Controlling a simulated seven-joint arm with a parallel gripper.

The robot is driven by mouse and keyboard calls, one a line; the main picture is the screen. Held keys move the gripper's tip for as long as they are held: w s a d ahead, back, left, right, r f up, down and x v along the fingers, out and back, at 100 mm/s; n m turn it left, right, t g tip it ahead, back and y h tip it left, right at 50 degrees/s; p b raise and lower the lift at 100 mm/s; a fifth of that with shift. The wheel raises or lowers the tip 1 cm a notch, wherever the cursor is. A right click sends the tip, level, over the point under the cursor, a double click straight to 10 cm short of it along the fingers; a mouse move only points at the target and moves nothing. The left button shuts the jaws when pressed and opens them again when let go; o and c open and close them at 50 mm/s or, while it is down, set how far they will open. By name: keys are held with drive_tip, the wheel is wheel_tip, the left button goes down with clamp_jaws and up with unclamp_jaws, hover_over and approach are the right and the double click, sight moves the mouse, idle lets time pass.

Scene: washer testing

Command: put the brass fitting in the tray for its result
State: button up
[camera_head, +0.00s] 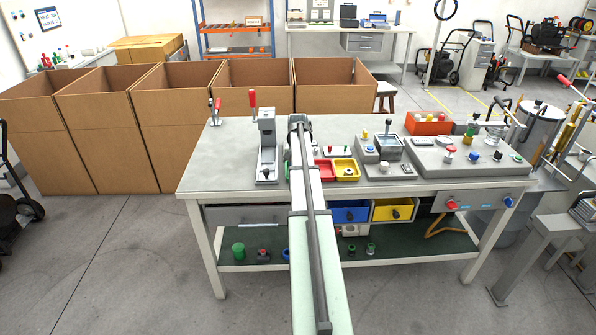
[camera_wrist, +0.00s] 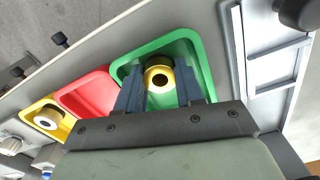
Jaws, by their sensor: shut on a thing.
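In the wrist view my gripper (camera_wrist: 159,86) is shut on the brass fitting (camera_wrist: 158,75), a short yellow ring with a dark hole, seen end-on between the two dark fingers. The fitting is over the green tray (camera_wrist: 198,52), within its outline; I cannot tell whether it touches the floor. The red tray (camera_wrist: 92,92) beside it looks empty. The yellow tray (camera_wrist: 35,108) holds another ringed fitting (camera_wrist: 47,121). In the head view the red tray (camera_head: 322,163) and yellow tray (camera_head: 346,162) show right of my arm, which hides the gripper, held fitting and most of the green tray.
A grey press-like fixture with a red lever (camera_head: 266,150) stands left of my arm on the workbench (camera_head: 225,150). Test panels (camera_head: 465,160) and an orange bin (camera_head: 428,124) fill the right side. Tall cardboard boxes (camera_head: 175,125) stand behind. The bench's left end is mostly clear.

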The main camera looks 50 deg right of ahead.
drive_tip(key=shift+f, duration=0.1)
drive_tip(key=o, duration=0.8)
wheel_tip(320, 180, up, 12)
drive_tip(key=shift+r, duration=0.15)
idle(0.3)
